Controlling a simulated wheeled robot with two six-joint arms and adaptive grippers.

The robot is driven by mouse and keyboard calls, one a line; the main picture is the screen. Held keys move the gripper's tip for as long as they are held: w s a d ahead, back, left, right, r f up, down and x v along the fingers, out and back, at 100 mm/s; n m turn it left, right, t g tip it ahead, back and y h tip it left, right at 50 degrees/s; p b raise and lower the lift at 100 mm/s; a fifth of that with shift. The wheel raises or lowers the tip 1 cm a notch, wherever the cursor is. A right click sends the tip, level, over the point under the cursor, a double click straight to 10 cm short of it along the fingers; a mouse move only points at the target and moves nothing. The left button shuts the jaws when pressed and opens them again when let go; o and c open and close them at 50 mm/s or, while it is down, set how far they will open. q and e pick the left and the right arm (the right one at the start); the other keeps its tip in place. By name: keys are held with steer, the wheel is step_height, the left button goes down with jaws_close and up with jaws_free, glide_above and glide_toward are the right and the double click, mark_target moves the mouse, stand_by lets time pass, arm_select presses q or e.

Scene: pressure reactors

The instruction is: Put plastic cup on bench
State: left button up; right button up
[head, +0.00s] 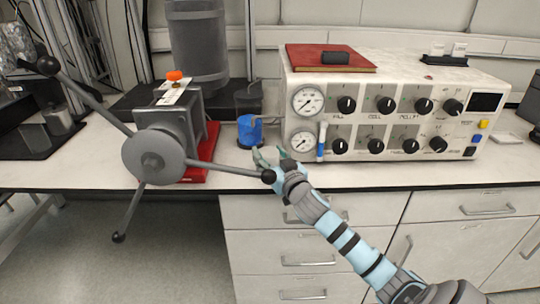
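The blue plastic cup (250,131) is upright between the grey valve block and the control box. It appears to stand on the white bench (244,178), close to the dark base behind it. My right gripper (270,154) reaches in from the lower right, over the bench's front part. Its fingers are spread with a gap between them, just in front of and slightly right of the cup. Nothing shows between the fingers, and I see no clear contact with the cup. My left gripper is not in view.
A grey block with a spoked handwheel (152,157) stands on a red base (212,145); one spoke's knob ends close to my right wrist. A control box (390,105) with dials and a blue-white pen-like item (321,143) is to the right. Free bench lies along the front edge.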

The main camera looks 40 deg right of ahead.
steer(key=shift+r, duration=0.15)
steer(key=p+v, duration=0.1)
steer(key=v, duration=1.1)
